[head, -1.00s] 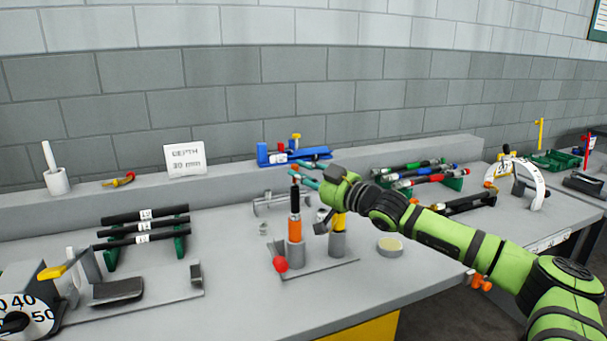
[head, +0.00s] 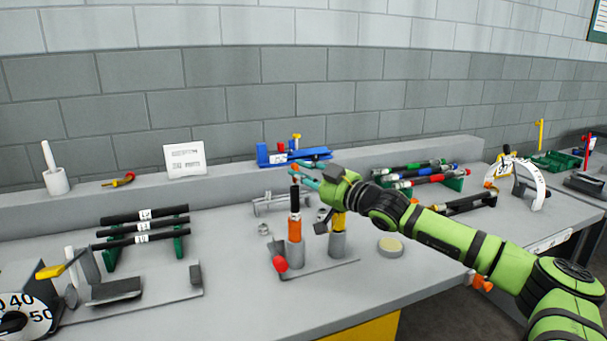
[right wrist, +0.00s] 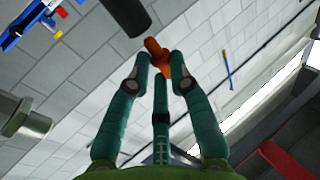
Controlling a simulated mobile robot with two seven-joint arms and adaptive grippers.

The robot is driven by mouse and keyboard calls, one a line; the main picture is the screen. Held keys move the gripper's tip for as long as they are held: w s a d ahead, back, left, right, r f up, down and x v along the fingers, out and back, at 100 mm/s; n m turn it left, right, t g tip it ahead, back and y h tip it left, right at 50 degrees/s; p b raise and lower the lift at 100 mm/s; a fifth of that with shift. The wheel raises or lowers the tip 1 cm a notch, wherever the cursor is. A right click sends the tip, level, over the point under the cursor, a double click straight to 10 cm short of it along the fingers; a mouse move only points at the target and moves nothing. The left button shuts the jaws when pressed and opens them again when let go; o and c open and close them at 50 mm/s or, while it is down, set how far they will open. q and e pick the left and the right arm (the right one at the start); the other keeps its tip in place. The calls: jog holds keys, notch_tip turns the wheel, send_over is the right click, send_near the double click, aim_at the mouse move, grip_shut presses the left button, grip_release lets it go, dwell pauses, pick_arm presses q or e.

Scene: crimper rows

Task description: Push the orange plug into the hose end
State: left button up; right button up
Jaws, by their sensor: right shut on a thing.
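My right gripper (head: 305,171) reaches in from the right over the bench. Its teal fingers are shut on the orange plug (right wrist: 162,58), which sticks out past the fingertips in the right wrist view. In the head view the plug (head: 295,167) is a small orange spot at the tips. Just below it stands a black upright tube (head: 295,199), which looks like the hose end, in an orange sleeve (head: 295,228). A dark tube end (right wrist: 125,14) shows close to the plug in the right wrist view, with a gap between them. My left gripper is out of view.
A grey holder (head: 295,254) carries the sleeve, with a red ball (head: 280,264) beside it. A yellow-topped post (head: 338,221) stands close on the right. A blue fixture (head: 292,155) is behind, and black tubes (head: 148,226) lie on a green rack at left.

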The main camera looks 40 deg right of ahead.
jog(key=shift+f+b, duration=1.2)
jog(key=shift+s+d+f+b, duration=0.15)
jog(key=shift+d+f+b, duration=0.1)
jog(key=shift+f+b, duration=0.15)
jog(key=shift+c, duration=0.3)
jog(key=shift+a+r+p, duration=0.15)
jog(key=shift+r+p, duration=0.4)
jog(key=shift+a+r+p, duration=0.15)
jog(key=shift+r+p, duration=0.4)
jog(key=shift+n+b, duration=0.4)
jog(key=shift+b, duration=0.05)
dwell(0.6)
jog(key=shift+f, duration=0.25)
